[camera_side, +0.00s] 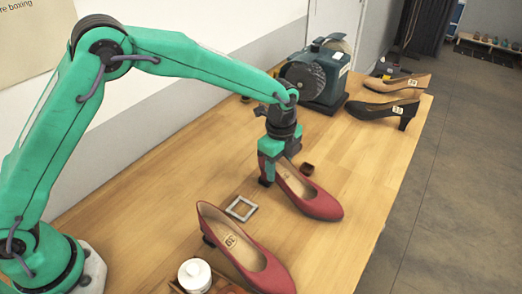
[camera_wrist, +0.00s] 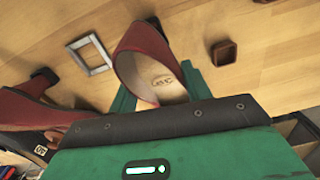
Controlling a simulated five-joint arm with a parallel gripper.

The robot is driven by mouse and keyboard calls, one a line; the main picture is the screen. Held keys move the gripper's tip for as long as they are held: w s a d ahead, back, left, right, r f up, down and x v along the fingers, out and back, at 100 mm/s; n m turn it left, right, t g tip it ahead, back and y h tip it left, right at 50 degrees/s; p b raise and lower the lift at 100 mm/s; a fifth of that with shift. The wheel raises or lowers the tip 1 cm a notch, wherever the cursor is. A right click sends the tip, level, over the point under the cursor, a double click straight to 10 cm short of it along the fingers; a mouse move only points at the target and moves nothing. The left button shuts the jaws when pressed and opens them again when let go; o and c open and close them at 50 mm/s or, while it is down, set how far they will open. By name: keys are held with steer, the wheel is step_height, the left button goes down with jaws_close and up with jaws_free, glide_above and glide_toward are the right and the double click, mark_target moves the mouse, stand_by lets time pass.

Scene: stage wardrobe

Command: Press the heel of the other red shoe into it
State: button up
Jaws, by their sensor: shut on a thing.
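A red shoe (camera_side: 312,199) stands in the middle of the bench, its toe toward the lower right. My gripper (camera_side: 267,178) is shut on its back end.
A grey square frame (camera_side: 230,212) lies flat between the two red shoes. A white jar (camera_side: 194,273) stands at the front edge of the picture. A dark green machine (camera_side: 325,75) and black (camera_side: 375,109) and tan (camera_side: 405,84) shoes stand at the back.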

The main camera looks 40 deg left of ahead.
steer(key=shift+f, duration=0.1)
steer(key=o, duration=1.1)
